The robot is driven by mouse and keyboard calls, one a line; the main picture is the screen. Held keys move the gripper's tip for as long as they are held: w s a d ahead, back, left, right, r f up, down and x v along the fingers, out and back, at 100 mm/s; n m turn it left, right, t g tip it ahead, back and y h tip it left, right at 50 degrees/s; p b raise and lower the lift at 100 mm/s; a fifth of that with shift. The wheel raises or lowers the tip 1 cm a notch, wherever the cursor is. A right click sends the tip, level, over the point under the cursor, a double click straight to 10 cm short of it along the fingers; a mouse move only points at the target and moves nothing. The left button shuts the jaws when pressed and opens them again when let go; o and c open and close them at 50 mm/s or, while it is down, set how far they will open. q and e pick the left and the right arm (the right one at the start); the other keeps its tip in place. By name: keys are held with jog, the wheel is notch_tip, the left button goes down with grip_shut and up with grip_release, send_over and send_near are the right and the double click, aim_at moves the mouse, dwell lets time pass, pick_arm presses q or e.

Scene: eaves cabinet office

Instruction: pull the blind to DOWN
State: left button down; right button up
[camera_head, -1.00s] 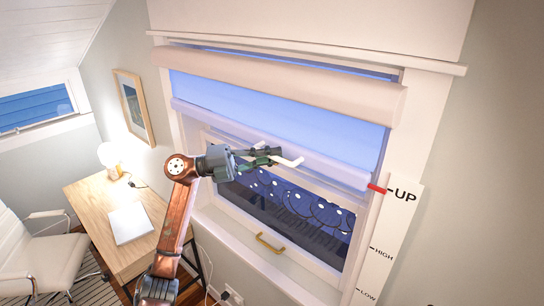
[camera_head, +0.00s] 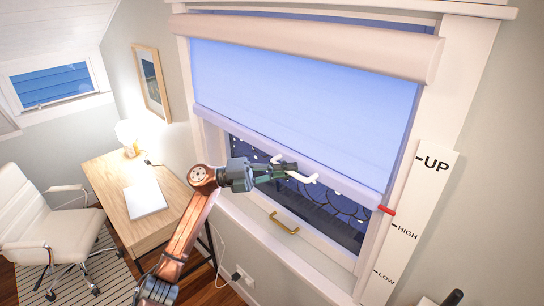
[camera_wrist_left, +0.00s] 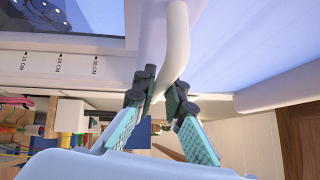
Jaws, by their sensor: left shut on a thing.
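The blind (camera_head: 300,95) is a pale blue sheet hanging from a cream roller over the window, with a pale bottom bar (camera_head: 345,185). A red pointer (camera_head: 386,210) at the bar's right end sits just above the HIGH mark on the white scale (camera_head: 432,180). UP, HIGH and LOW show on the scale; no DOWN mark is in view. My left gripper (camera_head: 286,170) is shut on the white handle (camera_head: 303,178) at the bar. In the left wrist view the fingers (camera_wrist_left: 163,95) close around the handle's curved bar (camera_wrist_left: 177,40). My right gripper is not in view.
The window sill (camera_head: 265,232) runs below the blind, and a brass handle (camera_head: 285,222) is on the lower window frame. A desk (camera_head: 122,185) with a lamp (camera_head: 127,133) and a white chair (camera_head: 45,220) stand at the left. A dark window strip shows below the bar.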

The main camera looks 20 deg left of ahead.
pick_arm(q)
notch_tip(320, 180, down, 45)
jog(key=b, duration=2.2)
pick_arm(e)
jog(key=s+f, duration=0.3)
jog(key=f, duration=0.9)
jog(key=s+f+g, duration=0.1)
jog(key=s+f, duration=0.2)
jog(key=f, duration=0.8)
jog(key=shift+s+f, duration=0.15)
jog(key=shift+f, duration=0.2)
pick_arm(q)
jog(key=shift+s+f, duration=0.1)
jog(key=shift+f, duration=0.05)
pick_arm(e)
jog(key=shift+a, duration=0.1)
pick_arm(q)
jog(key=c, duration=2.1)
grip_release()
jog(key=shift+o, duration=0.7)
jog(key=v, duration=1.2)
